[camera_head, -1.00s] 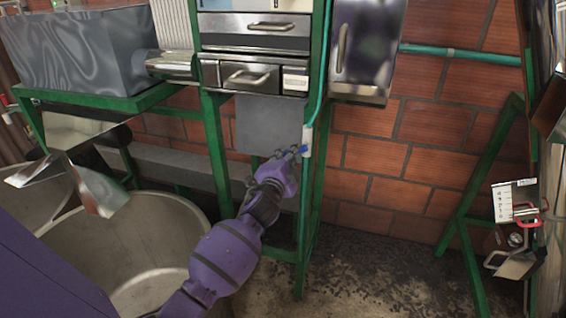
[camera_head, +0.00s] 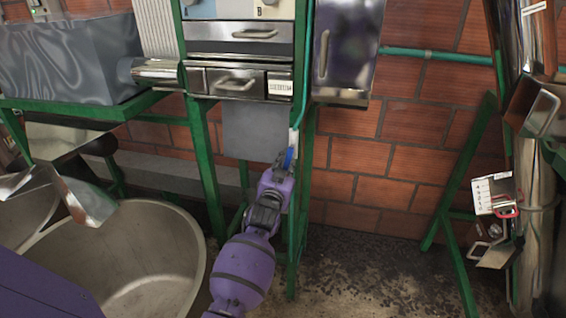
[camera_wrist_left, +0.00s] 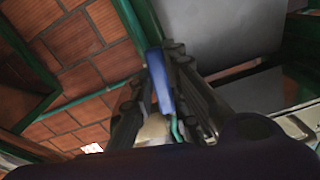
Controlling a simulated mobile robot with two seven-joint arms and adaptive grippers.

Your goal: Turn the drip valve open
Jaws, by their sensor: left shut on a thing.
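The drip valve's blue handle (camera_head: 289,157) shows at the green post, at the lower end of a thin green pipe, in the head view. In the left wrist view the blue handle (camera_wrist_left: 160,82) stands between the dark fingers, with a pale valve body (camera_wrist_left: 153,130) behind it. My left gripper (camera_head: 284,162) is shut on the blue handle; its fingers also show in the left wrist view (camera_wrist_left: 162,85). My purple arm and wrist hide part of the post. My right gripper is not in view.
A green frame (camera_head: 208,165) carries metal drawers (camera_head: 236,82) above a grey panel. A large metal tub (camera_head: 150,265) stands at lower left. A steel box (camera_head: 346,45) hangs right of the post. Bare floor (camera_head: 370,275) lies to the right.

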